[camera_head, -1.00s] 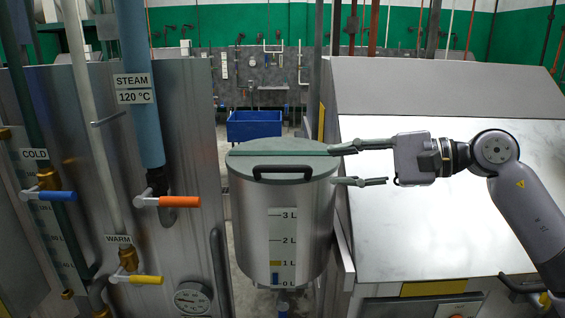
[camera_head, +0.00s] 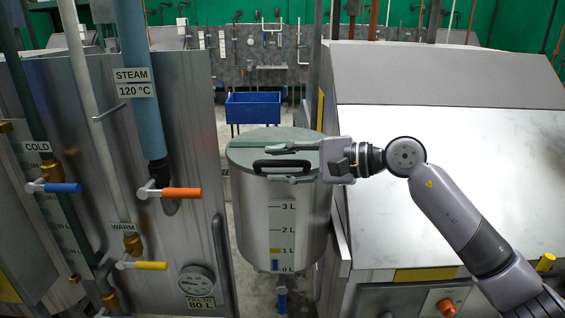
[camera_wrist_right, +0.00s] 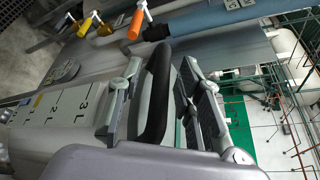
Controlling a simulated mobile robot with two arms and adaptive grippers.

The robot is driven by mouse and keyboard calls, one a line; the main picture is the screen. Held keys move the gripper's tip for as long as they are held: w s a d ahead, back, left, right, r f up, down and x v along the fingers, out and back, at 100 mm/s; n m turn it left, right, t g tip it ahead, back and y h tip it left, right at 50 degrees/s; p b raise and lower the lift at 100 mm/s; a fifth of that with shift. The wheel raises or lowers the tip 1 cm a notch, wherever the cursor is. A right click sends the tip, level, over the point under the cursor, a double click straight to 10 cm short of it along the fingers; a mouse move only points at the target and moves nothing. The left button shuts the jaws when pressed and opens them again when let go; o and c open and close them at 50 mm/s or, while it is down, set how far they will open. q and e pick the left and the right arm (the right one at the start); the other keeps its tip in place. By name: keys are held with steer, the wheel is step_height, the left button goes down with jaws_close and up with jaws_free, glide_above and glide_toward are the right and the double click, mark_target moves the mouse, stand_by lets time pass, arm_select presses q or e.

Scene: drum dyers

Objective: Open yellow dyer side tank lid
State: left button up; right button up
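The side tank (camera_head: 280,215) is a steel cylinder with a litre scale, standing between two large metal machines in the head view. Its round grey-green lid (camera_head: 244,151) is down. A black bar handle (camera_head: 262,164) is at the lid's front edge. My right gripper (camera_head: 276,163) reaches in from the right, at the handle. In the right wrist view, its two fingers are apart and the black handle (camera_wrist_right: 155,92) lies between them, with a visible gap on each side. The gripper partly covers the lid and handle in the head view. My left gripper is not in view.
A panel with steam, cold and warm pipes and coloured valves, including an orange valve handle (camera_head: 182,193), stands at the left. A sloped metal machine (camera_head: 450,180) fills the right side, under my right arm. A blue tub (camera_head: 253,107) stands behind the tank.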

jaws_close()
stand_by(0.7)
